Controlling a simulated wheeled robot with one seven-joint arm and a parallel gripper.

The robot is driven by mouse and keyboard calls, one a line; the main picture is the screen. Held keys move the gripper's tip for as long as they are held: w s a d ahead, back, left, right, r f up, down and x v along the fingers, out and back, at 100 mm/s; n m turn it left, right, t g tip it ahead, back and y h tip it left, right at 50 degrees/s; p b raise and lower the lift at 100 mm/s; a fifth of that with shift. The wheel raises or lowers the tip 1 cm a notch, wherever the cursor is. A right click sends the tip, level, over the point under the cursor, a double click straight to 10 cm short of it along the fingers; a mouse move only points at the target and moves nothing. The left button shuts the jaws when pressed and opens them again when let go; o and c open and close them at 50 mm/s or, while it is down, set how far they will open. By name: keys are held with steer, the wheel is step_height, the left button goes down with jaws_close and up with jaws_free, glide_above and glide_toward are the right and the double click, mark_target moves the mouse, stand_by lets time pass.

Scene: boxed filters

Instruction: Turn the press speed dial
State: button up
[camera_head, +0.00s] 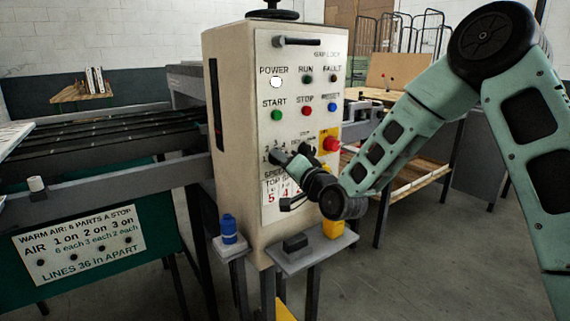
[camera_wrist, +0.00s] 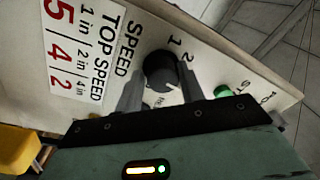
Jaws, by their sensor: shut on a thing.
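The press speed dial (camera_wrist: 158,70) is a round black knob with a light pointer mark, on the cream press panel (camera_head: 263,93). The numbers 1 and 2 show beside it in the wrist view, and SPEED is printed near it. My gripper (camera_wrist: 159,86) has one finger on each side of the knob and is shut on it. In the head view my gripper (camera_head: 283,158) reaches the panel's lower middle and mostly hides the dial. Part of the dial's scale is hidden by the fingers. A TOP SPEED chart (camera_wrist: 85,50) lists 5, 4, 2 under 1 in, 2 in, 4 in.
A red emergency button (camera_head: 332,144) on a yellow plate is close right of my gripper. Green START (camera_head: 277,116), red STOP (camera_head: 307,111) and blue RESET (camera_head: 332,107) buttons sit above. A blue bottle (camera_head: 229,229) stands on a low left shelf.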

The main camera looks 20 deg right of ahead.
steer(key=shift+a+r+m+h+p, duration=0.15)
steer(key=shift+m+h, duration=0.05)
steer(key=shift+m, duration=1.75)
steer(key=shift+a+r+m+h+p, duration=0.15)
steer(key=shift+m+h, duration=0.05)
steer(key=shift+m, duration=1.75)
steer(key=shift+r, duration=0.1)
steer(key=o, duration=0.9)
steer(key=shift+d, duration=0.15)
